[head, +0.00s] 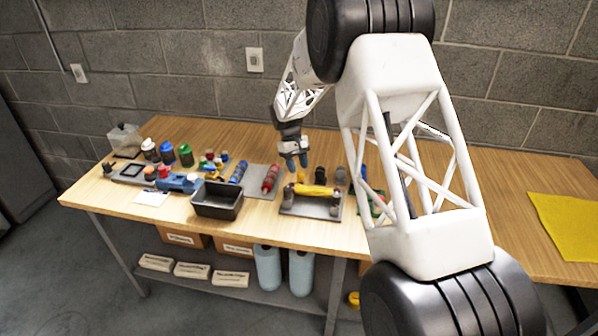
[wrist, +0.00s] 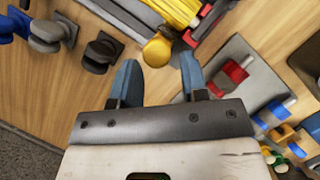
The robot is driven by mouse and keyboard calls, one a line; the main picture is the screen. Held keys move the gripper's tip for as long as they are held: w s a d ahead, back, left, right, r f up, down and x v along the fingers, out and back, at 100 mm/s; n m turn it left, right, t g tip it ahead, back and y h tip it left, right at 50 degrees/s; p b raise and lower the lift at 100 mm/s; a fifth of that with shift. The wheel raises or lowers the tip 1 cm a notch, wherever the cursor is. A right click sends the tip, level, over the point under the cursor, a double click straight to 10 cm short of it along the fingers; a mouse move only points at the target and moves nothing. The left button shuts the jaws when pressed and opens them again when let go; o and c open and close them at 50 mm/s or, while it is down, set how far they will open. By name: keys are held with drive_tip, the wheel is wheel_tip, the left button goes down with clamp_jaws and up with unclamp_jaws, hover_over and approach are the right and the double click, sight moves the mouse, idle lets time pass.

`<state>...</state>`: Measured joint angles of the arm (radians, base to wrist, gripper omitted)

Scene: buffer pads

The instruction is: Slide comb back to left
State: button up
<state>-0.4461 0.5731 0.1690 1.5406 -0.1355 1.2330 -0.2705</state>
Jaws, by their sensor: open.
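I cannot make out a comb for certain in either view. My gripper (head: 294,165) is over the middle of the bench, its two blue fingers pointing down. In the wrist view my gripper (wrist: 158,72) is open, with a clear gap between the fingers. A small rounded yellow piece (wrist: 157,51) shows just beyond that gap; I cannot tell whether it is touched. A yellow cylinder (head: 312,190) lies across a grey stand (head: 311,213) in front of my gripper.
A black open bin (head: 217,203) stands left of the stand. Red (head: 271,178) and blue (head: 238,171) cylinders lie on a grey pad behind it. Small black (head: 320,173) and grey (head: 341,176) pieces stand right of my gripper. A yellow cloth (head: 568,222) lies far right.

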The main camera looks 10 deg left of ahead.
drive_tip(key=v, duration=0.5)
drive_tip(key=shift+d, duration=0.1)
idle(0.3)
drive_tip(key=s+d+r+m+t+y, duration=0.2)
drive_tip(key=s+d+r+m, duration=0.2)
drive_tip(key=s+d+r, duration=1.85)
drive_tip(key=s+d+m+t, duration=0.1)
drive_tip(key=s+d, duration=0.4)
drive_tip(key=s, duration=0.5)
drive_tip(key=s+d+f+m+t, duration=0.1)
drive_tip(key=s+d, duration=0.4)
drive_tip(key=s, duration=0.5)
drive_tip(key=s+d+f+m+t+y, duration=0.1)
drive_tip(key=s+d+m, duration=0.2)
drive_tip(key=s, duration=0.7)
drive_tip(key=shift+s+d+t, duration=0.25)
drive_tip(key=shift+d+t, duration=0.15)
drive_tip(key=shift+d, duration=0.8)
